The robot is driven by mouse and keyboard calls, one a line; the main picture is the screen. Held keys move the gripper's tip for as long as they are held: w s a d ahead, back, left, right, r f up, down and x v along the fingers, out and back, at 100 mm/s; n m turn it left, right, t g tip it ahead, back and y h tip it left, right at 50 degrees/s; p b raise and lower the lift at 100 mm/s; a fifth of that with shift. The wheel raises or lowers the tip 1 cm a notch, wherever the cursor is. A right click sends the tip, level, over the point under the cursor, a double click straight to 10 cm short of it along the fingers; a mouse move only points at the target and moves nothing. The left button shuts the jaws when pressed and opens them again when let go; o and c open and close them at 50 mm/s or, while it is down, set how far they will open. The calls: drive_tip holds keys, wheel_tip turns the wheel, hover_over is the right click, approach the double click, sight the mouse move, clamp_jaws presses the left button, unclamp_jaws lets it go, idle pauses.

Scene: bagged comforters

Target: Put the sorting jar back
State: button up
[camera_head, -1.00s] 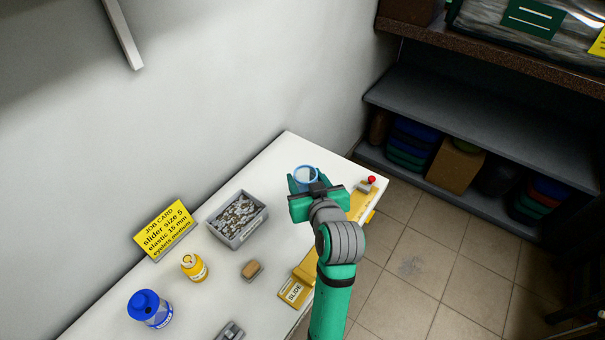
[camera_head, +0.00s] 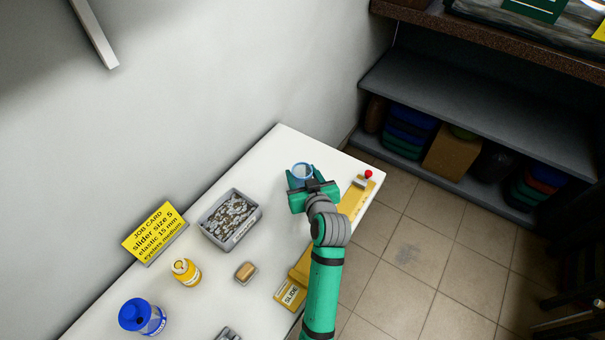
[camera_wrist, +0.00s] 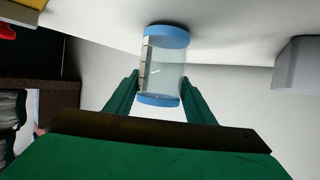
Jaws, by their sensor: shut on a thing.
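The sorting jar is a clear cylinder with blue bands at both ends. In the wrist view the jar (camera_wrist: 165,66) sits between the two green fingers of my gripper (camera_wrist: 160,92), which is shut on it. In the head view the jar (camera_head: 302,171) shows as a blue ring at the far end of the white table, and my gripper (camera_head: 301,182) is around it. The jar looks empty. Whether its base touches the table is hard to tell.
A grey bin of small metal parts (camera_head: 231,219) stands left of my gripper. A yellow job card (camera_head: 155,232), a yellow bottle (camera_head: 186,272), a blue-topped container (camera_head: 142,316) and a small tan block (camera_head: 245,272) are nearer. A yellow gauge with a red knob (camera_head: 357,194) lies to the right.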

drive_tip(key=shift+f, duration=0.2)
drive_tip(key=o, duration=1.1)
drive_tip(key=shift+f, duration=0.15)
drive_tip(key=shift+s+r, duration=0.2)
drive_tip(key=shift+r, duration=0.05)
drive_tip(key=v, duration=1.1)
drive_tip(key=shift+s+d, duration=0.2)
